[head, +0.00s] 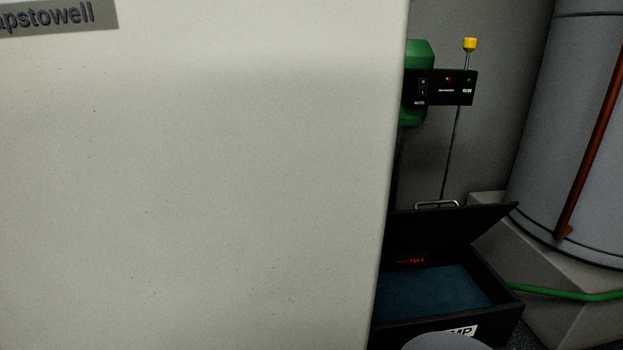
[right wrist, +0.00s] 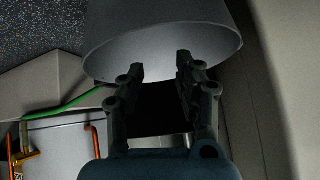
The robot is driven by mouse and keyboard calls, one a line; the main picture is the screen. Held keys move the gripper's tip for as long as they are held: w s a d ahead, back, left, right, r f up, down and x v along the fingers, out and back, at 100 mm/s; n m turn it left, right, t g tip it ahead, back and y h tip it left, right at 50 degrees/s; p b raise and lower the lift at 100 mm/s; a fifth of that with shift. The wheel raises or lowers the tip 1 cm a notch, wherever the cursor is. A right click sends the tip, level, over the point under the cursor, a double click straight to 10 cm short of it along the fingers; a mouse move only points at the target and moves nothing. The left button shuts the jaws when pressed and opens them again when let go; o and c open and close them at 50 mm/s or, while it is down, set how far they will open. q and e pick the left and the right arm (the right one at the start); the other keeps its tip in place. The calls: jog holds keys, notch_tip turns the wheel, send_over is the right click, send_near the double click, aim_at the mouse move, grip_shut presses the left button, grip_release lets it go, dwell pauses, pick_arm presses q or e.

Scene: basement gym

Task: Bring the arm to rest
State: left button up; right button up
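My right gripper (right wrist: 160,66) shows in the right wrist view with its two dark fingers apart and a clear gap between the tips. I see nothing held between them. A smooth grey rounded surface lies beyond the fingertips; I cannot tell whether they touch it. Neither gripper shows in the head view. My left gripper is in no view.
In the head view a large pale cabinet (head: 200,190) fills the left. Right of it are an open black box (head: 495,290) with a raised lid (head: 450,228), a control panel (head: 440,87), a grey tank (head: 570,130) and a green hose (head: 570,293).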

jog(key=s+a+r+n+t, duration=0.3)
jog(key=s+r+n, duration=0.1)
jog(key=s+r, duration=0.75)
pick_arm(q)
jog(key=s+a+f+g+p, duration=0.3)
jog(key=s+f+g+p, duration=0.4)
jog(key=p, duration=1)
pick_arm(e)
jog(key=s+d+f+g, duration=0.4)
jog(key=s+f+g, duration=0.15)
jog(key=s, duration=0.25)
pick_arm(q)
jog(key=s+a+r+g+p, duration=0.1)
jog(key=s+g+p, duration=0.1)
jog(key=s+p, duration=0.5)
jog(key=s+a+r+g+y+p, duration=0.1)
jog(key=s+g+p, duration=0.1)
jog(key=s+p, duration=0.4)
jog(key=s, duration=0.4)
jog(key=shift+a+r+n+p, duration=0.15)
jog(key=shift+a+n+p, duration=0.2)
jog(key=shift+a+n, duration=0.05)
pick_arm(e)
jog(key=s+d+m+g, duration=0.1)
jog(key=s+g, duration=0.4)
jog(key=s, duration=1.1)
jog(key=shift+d+h, duration=0.4)
jog(key=shift+d, duration=0.3)
